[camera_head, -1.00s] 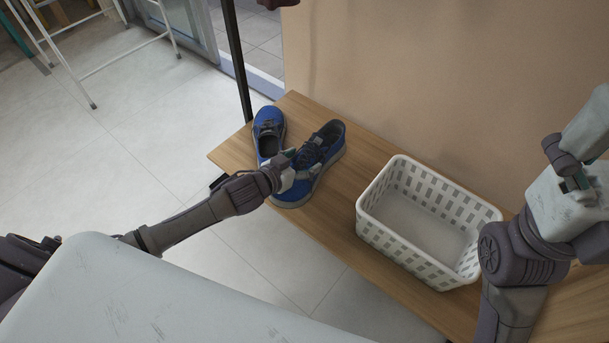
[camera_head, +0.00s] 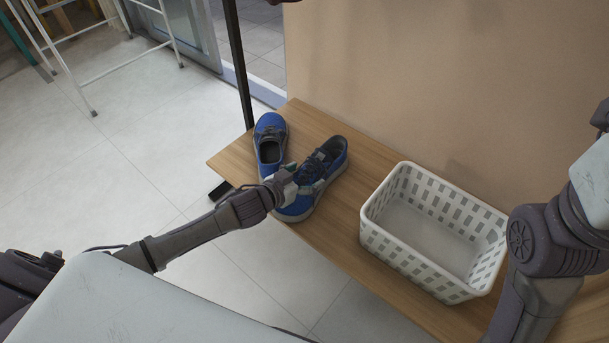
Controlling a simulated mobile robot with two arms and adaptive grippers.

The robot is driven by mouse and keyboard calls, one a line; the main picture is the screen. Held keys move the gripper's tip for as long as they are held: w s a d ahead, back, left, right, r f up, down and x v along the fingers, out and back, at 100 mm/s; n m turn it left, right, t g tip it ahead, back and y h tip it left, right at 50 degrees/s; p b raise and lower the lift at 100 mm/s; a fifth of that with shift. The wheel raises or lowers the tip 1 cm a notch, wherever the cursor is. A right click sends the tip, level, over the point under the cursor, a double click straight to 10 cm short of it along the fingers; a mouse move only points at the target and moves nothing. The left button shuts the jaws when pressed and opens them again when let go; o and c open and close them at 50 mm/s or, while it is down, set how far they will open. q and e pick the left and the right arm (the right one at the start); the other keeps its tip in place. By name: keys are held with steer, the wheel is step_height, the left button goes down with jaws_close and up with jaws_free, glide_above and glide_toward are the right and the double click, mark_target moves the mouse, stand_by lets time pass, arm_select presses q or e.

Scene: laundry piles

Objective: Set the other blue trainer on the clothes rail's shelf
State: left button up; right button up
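Two blue trainers are at the left end of the wooden shelf (camera_head: 340,235). The left trainer (camera_head: 268,133) stands on the shelf with its opening facing up. The other blue trainer (camera_head: 332,158) is just to its right, angled, on or very close to the shelf. My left gripper (camera_head: 297,183) is at the near side of this right trainer, against or around it. Its fingers are small and partly hidden, so I cannot tell whether they grip it. My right arm is at the right edge, and its gripper is out of the picture.
A white slatted basket (camera_head: 432,232) stands on the shelf right of the trainers. A black upright post (camera_head: 238,62) rises at the shelf's far left corner. A beige wall is behind. A white drying rack (camera_head: 88,60) stands on the tiled floor at upper left.

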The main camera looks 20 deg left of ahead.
arm_select(q)
steer(key=shift+o, duration=0.7)
steer(key=shift+r, duration=0.15)
